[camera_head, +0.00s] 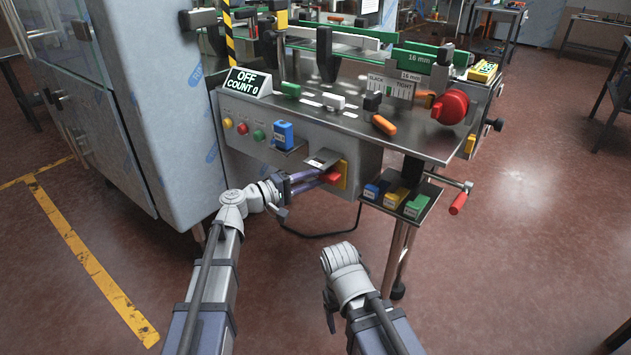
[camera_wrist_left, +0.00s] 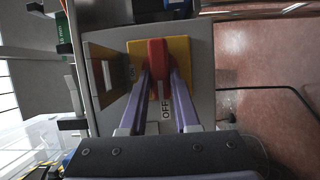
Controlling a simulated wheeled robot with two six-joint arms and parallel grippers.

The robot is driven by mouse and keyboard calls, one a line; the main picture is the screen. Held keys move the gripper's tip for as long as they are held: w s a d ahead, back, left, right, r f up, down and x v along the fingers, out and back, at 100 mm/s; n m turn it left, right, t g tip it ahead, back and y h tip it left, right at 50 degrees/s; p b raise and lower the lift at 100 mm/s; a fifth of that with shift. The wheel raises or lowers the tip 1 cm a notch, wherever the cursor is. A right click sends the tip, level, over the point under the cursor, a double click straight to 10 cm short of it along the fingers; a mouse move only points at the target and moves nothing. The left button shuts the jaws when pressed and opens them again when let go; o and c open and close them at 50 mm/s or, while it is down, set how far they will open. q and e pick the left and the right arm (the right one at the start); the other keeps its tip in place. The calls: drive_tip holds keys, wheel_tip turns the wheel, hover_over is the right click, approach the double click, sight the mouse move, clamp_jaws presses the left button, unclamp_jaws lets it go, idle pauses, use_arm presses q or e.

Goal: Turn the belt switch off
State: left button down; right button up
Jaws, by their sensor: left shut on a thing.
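The belt switch has a red handle (camera_head: 331,177) on a yellow plate (camera_head: 343,172), low on the right of the machine's front panel. In the left wrist view the red handle (camera_wrist_left: 157,57) lies between the purple fingers, pointing down the picture toward a white OFF label (camera_wrist_left: 166,108). My left gripper (camera_head: 322,178) is shut on the handle; it also shows in the left wrist view (camera_wrist_left: 159,78). The display (camera_head: 247,82) reads OFF, COUNT 0. My right arm's end hangs low in front of the machine, away from the switch; its jaws cannot be made out.
A blue block (camera_head: 283,134) sits on a small shelf left of the switch. Several coloured blocks stand in a tray (camera_head: 422,212) at lower right. A red-handled crank (camera_head: 458,203) sticks out beyond it. The floor in front and to the right is clear.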

idle(0.6)
use_arm(q)
drive_tip(key=c, duration=0.6)
unclamp_jaws()
drive_tip(key=shift+c, duration=0.2)
drive_tip(key=v, duration=0.8)
drive_tip(key=shift+d+f, duration=0.1)
